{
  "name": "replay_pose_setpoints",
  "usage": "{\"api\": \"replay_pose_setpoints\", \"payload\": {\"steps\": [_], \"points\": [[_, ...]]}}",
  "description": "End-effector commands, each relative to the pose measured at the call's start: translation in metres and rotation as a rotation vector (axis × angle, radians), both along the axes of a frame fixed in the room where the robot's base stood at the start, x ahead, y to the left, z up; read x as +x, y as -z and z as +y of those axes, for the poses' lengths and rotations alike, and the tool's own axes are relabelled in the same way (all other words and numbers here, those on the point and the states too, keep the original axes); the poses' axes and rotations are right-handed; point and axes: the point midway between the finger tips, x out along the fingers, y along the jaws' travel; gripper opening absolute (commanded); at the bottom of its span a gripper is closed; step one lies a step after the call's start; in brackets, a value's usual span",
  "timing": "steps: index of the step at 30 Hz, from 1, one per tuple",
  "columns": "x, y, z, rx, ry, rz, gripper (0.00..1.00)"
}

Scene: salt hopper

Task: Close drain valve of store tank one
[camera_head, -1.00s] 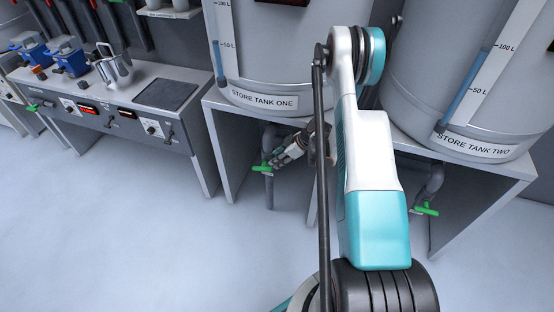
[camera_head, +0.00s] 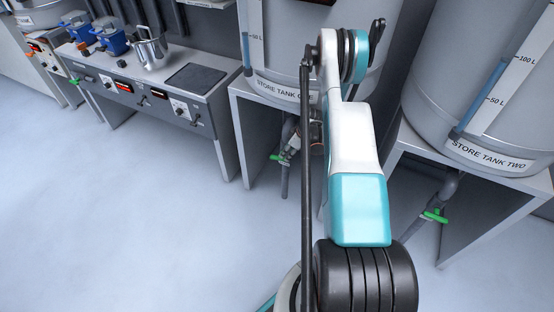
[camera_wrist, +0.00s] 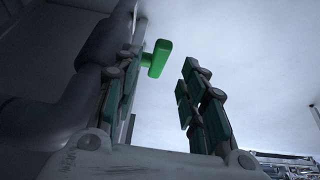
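Store tank one (camera_head: 290,52) stands on a grey stand, its label partly behind my arm. Its drain pipe (camera_head: 285,180) comes down beneath the stand. The green drain valve handle (camera_head: 279,157) sticks out sideways across this pipe. My gripper (camera_head: 288,152) is beside the handle, partly hidden by my arm. In the wrist view my gripper (camera_wrist: 160,80) is open, its two fingers apart. The green handle (camera_wrist: 158,58) shows by the left fingertip, on the inner side of that finger. Whether they touch, I cannot tell. The dark pipe (camera_wrist: 60,120) is close on the left.
Store tank two (camera_head: 480,90) stands to the right, with its own green valve handle (camera_head: 434,216) below. A control bench (camera_head: 160,95) with a metal jug (camera_head: 150,47) is to the left. The stand's legs flank the valve. The floor in front is clear.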

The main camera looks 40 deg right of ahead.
Motion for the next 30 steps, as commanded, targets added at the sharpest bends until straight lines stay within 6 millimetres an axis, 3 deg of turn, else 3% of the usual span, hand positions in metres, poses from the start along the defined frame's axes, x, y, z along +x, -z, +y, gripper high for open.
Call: {"api": "replay_pose_setpoints", "payload": {"steps": [12,22,27,30], "points": [[0.021,0.056,0.009,0.000,-0.002,0.000,0.38],[0.023,0.060,0.010,0.001,-0.001,-0.001,0.38],[0.023,0.060,0.010,0.001,-0.001,-0.001,0.00],[0.023,0.060,0.010,0.001,-0.001,-0.001,0.00]]}}
